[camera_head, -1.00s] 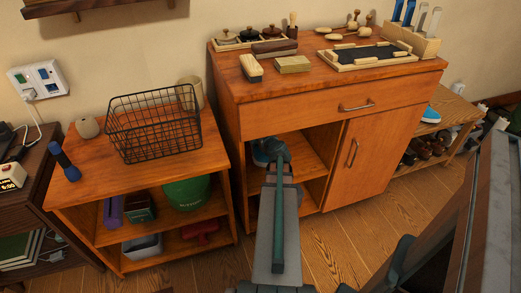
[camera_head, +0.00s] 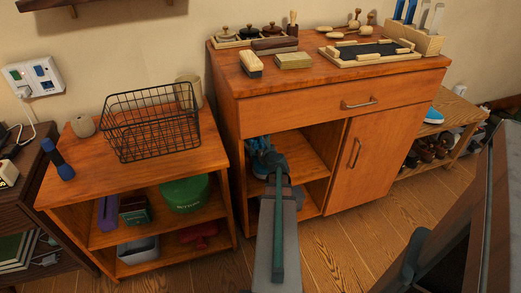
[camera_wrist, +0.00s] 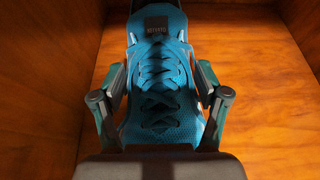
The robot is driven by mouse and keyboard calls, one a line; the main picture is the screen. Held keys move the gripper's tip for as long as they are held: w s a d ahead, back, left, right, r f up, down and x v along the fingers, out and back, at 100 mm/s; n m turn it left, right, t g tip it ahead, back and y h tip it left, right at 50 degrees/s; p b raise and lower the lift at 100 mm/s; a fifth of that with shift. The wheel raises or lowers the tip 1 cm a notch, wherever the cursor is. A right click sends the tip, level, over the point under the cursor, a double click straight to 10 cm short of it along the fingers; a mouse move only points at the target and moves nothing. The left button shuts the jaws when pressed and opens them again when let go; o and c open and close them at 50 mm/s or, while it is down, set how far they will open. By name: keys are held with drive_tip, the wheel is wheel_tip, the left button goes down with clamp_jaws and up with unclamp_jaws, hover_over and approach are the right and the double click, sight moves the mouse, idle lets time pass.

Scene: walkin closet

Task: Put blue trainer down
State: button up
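The blue trainer (camera_wrist: 160,95) fills the middle of the wrist view, with its dark laces facing the camera and its tongue label at the top. My gripper (camera_wrist: 160,78) has one finger along each side of it, close against its sides, with no clear gap. The contact itself is partly hidden. In the head view my gripper (camera_head: 268,158) reaches into the open left compartment of the wooden cabinet (camera_head: 290,108), and the trainer is a small blue patch (camera_head: 257,144) there, mostly hidden by my arm. I cannot tell whether its sole touches the shelf.
Wooden walls stand close on both sides in the wrist view. A low shelf unit (camera_head: 75,150) with a wire basket (camera_head: 152,135) stands to the left. Another blue shoe (camera_head: 433,115) sits on the bench (camera_head: 455,108) at the right. The cabinet door (camera_head: 372,155) is shut.

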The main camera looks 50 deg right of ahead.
drive_tip(key=shift+o, duration=1.2)
drive_tip(key=p+v, duration=0.1)
drive_tip(key=v, duration=0.8)
drive_tip(key=shift+s+a+r+p, duration=0.15)
drive_tip(key=shift+r+p, duration=0.1)
drive_tip(key=shift+p, duration=0.15)
drive_tip(key=shift+s+r+p, duration=0.15)
drive_tip(key=shift+r+p, duration=0.15)
drive_tip(key=shift+p, duration=0.5)
drive_tip(key=p, duration=0.1)
drive_tip(key=s+a+p, duration=0.1)
drive_tip(key=p, duration=0.1)
drive_tip(key=shift+s+a+r, duration=0.1)
drive_tip(key=shift+s+r, duration=0.05)
drive_tip(key=shift+s, duration=0.1)
